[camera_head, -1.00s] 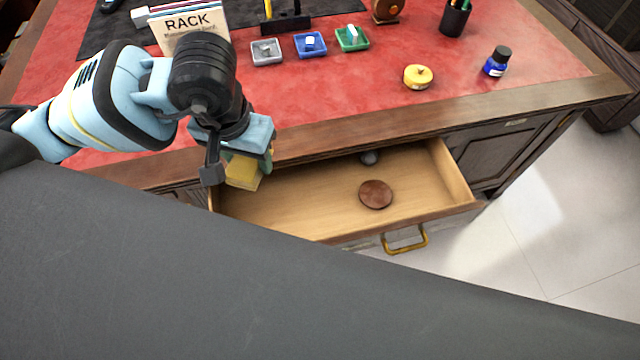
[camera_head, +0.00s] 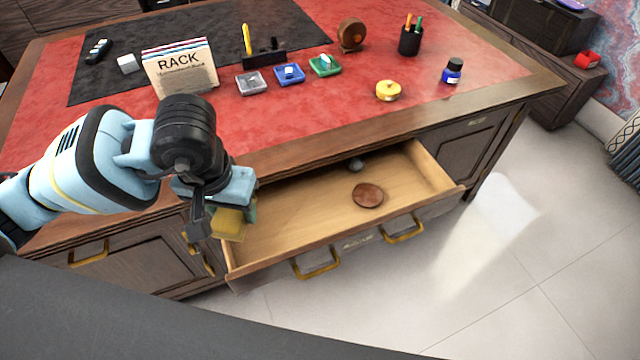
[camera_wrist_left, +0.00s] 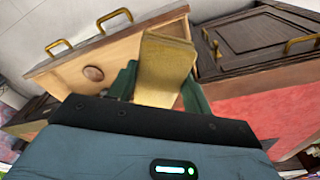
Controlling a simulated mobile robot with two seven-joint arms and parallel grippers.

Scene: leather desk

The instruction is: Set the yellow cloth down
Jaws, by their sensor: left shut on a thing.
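The yellow cloth (camera_head: 229,223) is a folded block held by my left gripper (camera_head: 240,212). In the left wrist view the cloth (camera_wrist_left: 163,68) stands between the two green fingers (camera_wrist_left: 160,90), which are shut on it. In the head view the gripper and cloth are at the left end of the open drawer (camera_head: 300,215), near its left wall. I cannot tell whether the cloth touches the drawer. My right gripper is not in view.
In the drawer lie a brown disc (camera_head: 368,195) and a small grey ball (camera_head: 355,165). On the red desk top (camera_head: 330,115) are a rack card (camera_head: 180,70), small trays (camera_head: 289,75), a yellow tape measure (camera_head: 388,91) and an ink bottle (camera_head: 453,71). The drawer's middle is mostly bare.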

